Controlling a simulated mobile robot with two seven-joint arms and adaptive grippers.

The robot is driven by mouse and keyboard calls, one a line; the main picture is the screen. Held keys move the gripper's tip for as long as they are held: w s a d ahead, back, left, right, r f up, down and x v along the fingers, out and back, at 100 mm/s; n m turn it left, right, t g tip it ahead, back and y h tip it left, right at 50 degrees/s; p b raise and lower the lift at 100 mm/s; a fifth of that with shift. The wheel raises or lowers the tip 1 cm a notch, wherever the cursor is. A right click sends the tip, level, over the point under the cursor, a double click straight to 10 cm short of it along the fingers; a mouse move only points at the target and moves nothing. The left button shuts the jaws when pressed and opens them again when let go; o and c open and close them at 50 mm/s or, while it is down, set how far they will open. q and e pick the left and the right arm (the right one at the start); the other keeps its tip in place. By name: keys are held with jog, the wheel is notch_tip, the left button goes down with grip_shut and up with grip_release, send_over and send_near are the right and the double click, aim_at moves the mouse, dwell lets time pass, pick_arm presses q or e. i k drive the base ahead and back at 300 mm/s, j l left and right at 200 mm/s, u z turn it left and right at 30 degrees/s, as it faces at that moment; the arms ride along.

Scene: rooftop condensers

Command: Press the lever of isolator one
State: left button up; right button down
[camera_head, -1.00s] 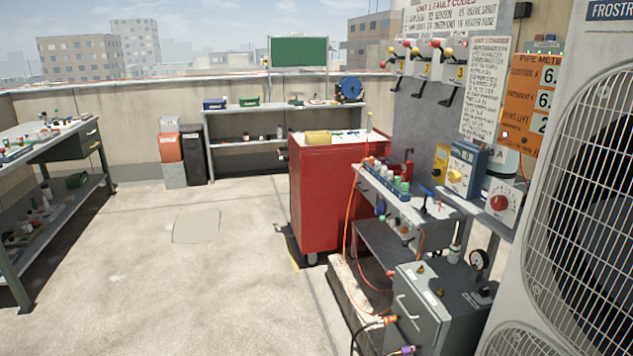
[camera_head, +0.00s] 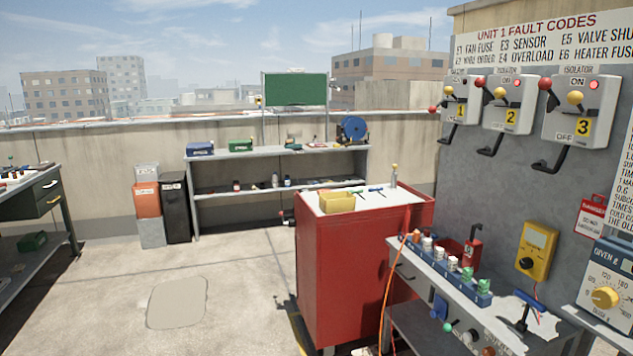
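Isolator one (camera_head: 461,101) is the leftmost and farthest of three pale boxes on the grey panel at the right. Its yellow number plate is partly covered. A red ball knob (camera_head: 433,109) sticks out at its left, lower than the red knobs on the other two boxes. A yellow ball (camera_head: 448,90) is on its front, and a black bent handle (camera_head: 446,137) hangs below. I cannot tell which of these parts is the lever. Isolator two (camera_head: 518,98) and isolator three (camera_head: 592,110) show red lamps. Neither of my grippers is in view.
A red cabinet (camera_head: 345,265) and a grey bench (camera_head: 408,270) with bottles stand in front of the panel. A yellow meter (camera_head: 537,250) and a dial box (camera_head: 612,285) are at the right. Open floor lies left of the cabinet.

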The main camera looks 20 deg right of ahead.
aim_at(433, 109)
jog(key=i+z, duration=0.1)
jog(key=i, duration=0.75)
jog(key=i+j+z, duration=0.1)
jog(key=i, duration=0.75)
jog(key=i+l+z, duration=0.25)
jog(key=i, duration=0.2)
jog(key=i+l+z, duration=0.2)
jog(key=i, duration=0.25)
jog(key=i+z, duration=0.25)
jog(key=i, duration=0.2)
